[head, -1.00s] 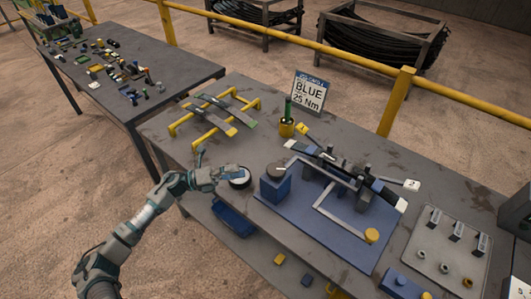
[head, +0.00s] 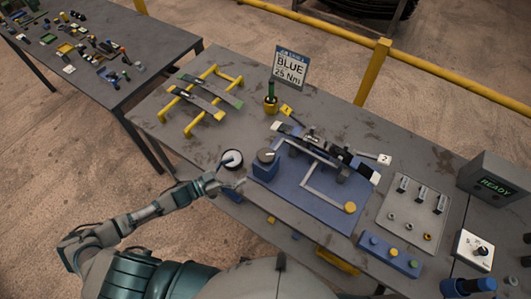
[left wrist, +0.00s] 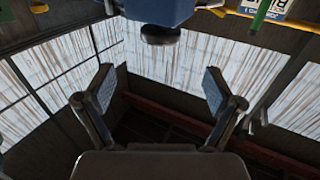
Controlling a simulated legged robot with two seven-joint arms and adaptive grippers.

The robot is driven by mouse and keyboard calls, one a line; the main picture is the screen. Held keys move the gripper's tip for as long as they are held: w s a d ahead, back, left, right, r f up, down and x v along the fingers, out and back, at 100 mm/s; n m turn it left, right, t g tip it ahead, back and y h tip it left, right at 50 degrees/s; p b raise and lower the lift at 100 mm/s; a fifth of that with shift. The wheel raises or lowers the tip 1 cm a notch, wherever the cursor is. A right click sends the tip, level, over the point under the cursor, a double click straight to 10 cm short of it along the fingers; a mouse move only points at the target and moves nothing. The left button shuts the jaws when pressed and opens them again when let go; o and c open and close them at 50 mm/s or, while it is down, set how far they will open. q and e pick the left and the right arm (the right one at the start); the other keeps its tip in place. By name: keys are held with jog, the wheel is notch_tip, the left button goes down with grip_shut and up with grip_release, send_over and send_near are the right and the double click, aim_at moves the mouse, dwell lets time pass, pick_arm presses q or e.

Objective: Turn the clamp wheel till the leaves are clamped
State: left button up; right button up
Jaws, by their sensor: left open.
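In the left wrist view a dark knob (left wrist: 160,35) under a blue block (left wrist: 158,10) shows beyond the open fingers (left wrist: 160,88). My right gripper is not seen.
A yellow rack (head: 202,100) with leaves, a sign (head: 290,70) reading BLUE 25 Nm and a green-handled tool (head: 271,100) stand behind. A READY box (head: 493,182) is at right.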

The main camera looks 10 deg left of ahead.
aim_at(266, 154)
pick_arm(q)
jog(key=p+x, duration=0.1)
jog(key=x, duration=1.1)
jog(key=shift+w+d+p, duration=0.1)
jog(key=shift+w+p, duration=0.15)
jog(key=shift+p, duration=0.05)
